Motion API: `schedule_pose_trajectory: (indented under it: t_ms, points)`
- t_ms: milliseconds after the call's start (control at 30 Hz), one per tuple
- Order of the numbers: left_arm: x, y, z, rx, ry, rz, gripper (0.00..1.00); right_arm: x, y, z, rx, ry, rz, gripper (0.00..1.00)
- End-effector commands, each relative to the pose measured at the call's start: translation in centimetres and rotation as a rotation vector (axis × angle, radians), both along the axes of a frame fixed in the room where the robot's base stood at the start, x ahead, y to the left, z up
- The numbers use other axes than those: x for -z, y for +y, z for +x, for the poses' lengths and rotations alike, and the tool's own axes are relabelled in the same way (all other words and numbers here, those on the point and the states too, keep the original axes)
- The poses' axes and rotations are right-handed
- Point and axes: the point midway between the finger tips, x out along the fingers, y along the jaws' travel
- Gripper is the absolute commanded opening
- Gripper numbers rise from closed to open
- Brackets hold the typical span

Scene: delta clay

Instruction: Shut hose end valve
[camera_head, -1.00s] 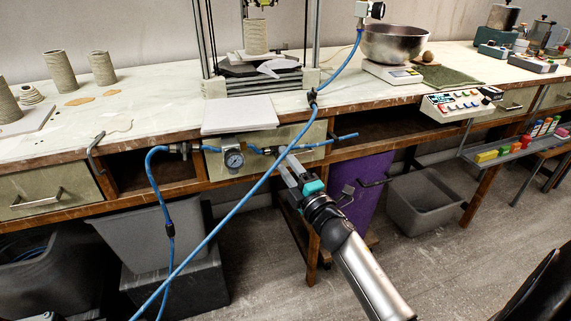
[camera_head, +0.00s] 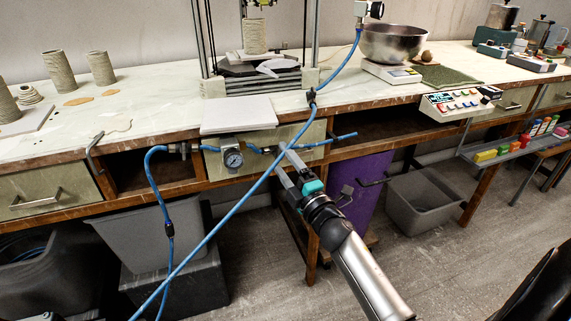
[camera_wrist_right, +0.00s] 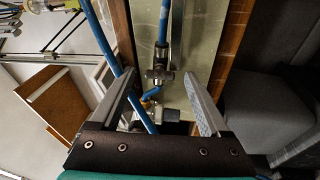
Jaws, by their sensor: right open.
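I cannot tell whether a finger touches anything. My left gripper is out of view.
A loose blue hose (camera_head: 225,218) crosses diagonally in front of the bench, close to my right fingers; it also crosses the wrist view (camera_wrist_right: 142,112). A board (camera_head: 238,114) overhangs above the gauge.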

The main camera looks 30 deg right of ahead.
Motion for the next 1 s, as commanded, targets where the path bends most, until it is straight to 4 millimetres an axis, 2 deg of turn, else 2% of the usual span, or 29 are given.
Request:
schedule_pose_trajectory:
  t_ms: [167, 267, 333, 800, 1000]
  points:
    - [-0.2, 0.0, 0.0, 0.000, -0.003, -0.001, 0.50, 0.2, 0.0, -0.7, 0.001, 0.002, 0.001, 0.80]
    - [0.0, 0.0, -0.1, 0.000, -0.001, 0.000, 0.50, 0.4, 0.1, -1.9, 0.000, 0.003, 0.002, 0.80]
    - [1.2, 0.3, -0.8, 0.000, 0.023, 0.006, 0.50, 0.5, 0.2, -3.0, 0.001, 0.004, 0.004, 0.80]
    - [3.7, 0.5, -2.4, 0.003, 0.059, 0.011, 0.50, 2.0, 0.8, -12.1, 0.002, 0.003, 0.001, 0.80]
    - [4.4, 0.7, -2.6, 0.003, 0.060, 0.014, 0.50, 2.4, 1.0, -14.4, 0.001, 0.001, 0.001, 0.80]
